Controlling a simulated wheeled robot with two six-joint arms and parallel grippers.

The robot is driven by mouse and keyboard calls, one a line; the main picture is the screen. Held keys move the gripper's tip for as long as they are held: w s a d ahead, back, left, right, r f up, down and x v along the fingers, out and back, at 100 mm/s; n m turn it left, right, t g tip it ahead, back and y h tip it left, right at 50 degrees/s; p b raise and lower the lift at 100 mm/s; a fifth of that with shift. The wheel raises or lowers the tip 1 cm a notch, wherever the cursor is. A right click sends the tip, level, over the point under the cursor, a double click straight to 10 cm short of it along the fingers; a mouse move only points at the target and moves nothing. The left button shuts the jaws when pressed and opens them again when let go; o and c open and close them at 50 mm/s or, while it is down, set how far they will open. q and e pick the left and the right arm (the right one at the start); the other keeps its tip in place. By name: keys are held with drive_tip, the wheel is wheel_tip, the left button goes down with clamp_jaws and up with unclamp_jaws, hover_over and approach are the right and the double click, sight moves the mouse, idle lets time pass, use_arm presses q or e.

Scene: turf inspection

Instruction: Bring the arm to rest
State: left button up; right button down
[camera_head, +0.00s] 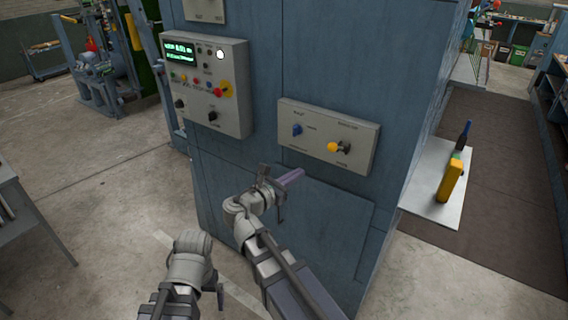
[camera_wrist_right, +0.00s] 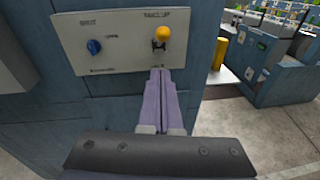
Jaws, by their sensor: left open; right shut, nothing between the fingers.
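My right gripper (camera_head: 299,174) is shut with nothing in it, in front of the blue-grey cabinet, just below the lower switch panel (camera_head: 310,140). In the right wrist view its purple fingers (camera_wrist_right: 160,74) lie together and point at the panel's lower edge, below the yellow-tipped switch (camera_wrist_right: 161,34). The fingertips look apart from that switch, which also shows in the head view (camera_head: 335,148). A blue knob (camera_head: 297,130) sits left of it. My left gripper (camera_head: 216,290) is low in the head view, away from the cabinet, its fingers mostly hidden by its wrist.
A control box (camera_head: 205,85) with a lit green display, buttons and a red-yellow knob hangs upper left on the cabinet (camera_head: 300,60). A side shelf (camera_head: 428,195) holds a yellow item (camera_head: 450,180) and a dark blue bottle. A grey table stands at the left edge; the floor between is clear.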

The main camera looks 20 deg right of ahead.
drive_tip(key=shift+d, duration=0.1)
drive_tip(key=s+a+f+m+g+y+b, duration=0.1)
drive_tip(key=s+a+f+m+y+b, duration=0.15)
drive_tip(key=f, duration=0.35)
drive_tip(key=s+a+f+m+g+y+b, duration=0.1)
drive_tip(key=s+f+m+g+b, duration=0.1)
drive_tip(key=f+m, duration=0.3)
drive_tip(key=s+a+f+m+g+y+b, duration=0.1)
drive_tip(key=s+a+f+m+y+b, duration=0.15)
drive_tip(key=f, duration=0.55)
drive_tip(key=s+a+f+m+g+y+b, duration=0.4)
drive_tip(key=s+a+f+m+y, duration=0.3)
drive_tip(key=s+a+f+m, duration=0.2)
drive_tip(key=s+a+f, duration=0.2)
drive_tip(key=a+f, duration=0.1)
drive_tip(key=a, duration=0.1)
drive_tip(key=shift+s+a+g+b, duration=0.2)
drive_tip(key=shift+a+g+b, duration=0.1)
drive_tip(key=shift+g, duration=0.1)
drive_tip(key=shift+f, duration=0.1)
